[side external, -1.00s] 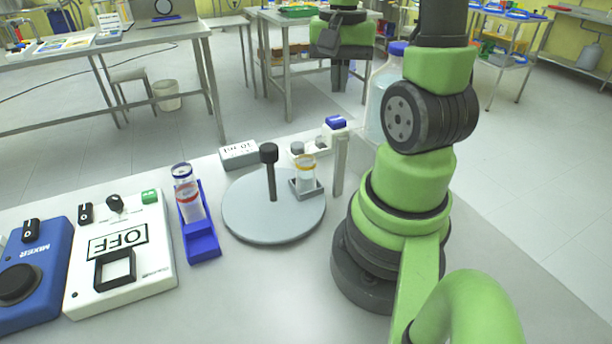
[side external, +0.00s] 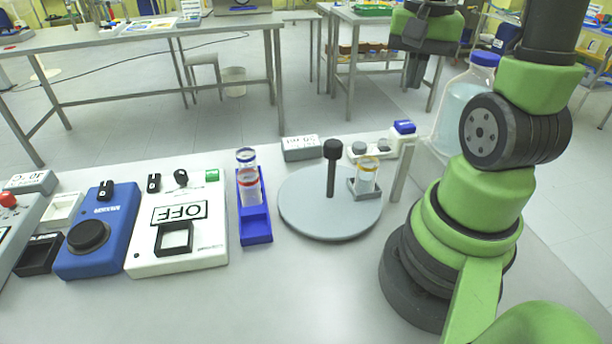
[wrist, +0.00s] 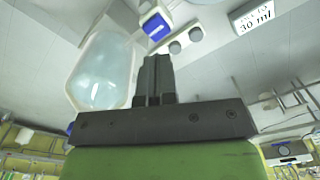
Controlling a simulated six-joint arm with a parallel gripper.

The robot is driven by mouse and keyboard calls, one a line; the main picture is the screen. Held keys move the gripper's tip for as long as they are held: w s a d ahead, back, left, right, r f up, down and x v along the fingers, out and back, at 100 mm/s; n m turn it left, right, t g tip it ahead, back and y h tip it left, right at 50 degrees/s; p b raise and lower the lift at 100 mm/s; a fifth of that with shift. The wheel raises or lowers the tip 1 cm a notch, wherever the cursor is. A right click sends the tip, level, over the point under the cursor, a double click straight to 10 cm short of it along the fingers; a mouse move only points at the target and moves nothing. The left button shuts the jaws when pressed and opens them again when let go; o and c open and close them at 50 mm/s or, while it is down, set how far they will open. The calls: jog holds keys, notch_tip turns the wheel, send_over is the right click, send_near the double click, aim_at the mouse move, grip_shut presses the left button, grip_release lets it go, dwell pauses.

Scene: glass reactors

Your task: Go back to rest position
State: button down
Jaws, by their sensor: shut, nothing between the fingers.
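My gripper (side external: 416,68) is at the top of the side external view, raised above the bench and pointing down. In the wrist view its dark fingers (wrist: 155,78) are together with nothing between them. My green arm stands at the right of the bench. A large clear bottle with a blue cap (side external: 458,105) stands behind the arm. It also shows beside the fingers in the wrist view (wrist: 104,70). The gripper touches nothing that I can see.
A round grey plate (side external: 310,222) with a black-topped post (side external: 333,165) and a yellow-banded vial (side external: 366,176) is at mid-bench. A blue rack (side external: 256,225) holds a red-banded vial (side external: 248,188). Left are the OFF device (side external: 205,240) and blue device (side external: 100,235). The front bench is clear.

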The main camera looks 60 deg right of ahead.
jog(key=a+r+n+t+y, duration=0.1)
jog(key=a+r+n+t, duration=0.2)
jog(key=a, duration=0.6)
jog(key=a+r+n+t+y, duration=0.1)
jog(key=a+r+n+t, duration=0.3)
jog(key=a+n, duration=0.3)
jog(key=shift+w+a+r+n, duration=0.35)
jog(key=shift+a+r, duration=0.2)
jog(key=shift+a, duration=0.45)
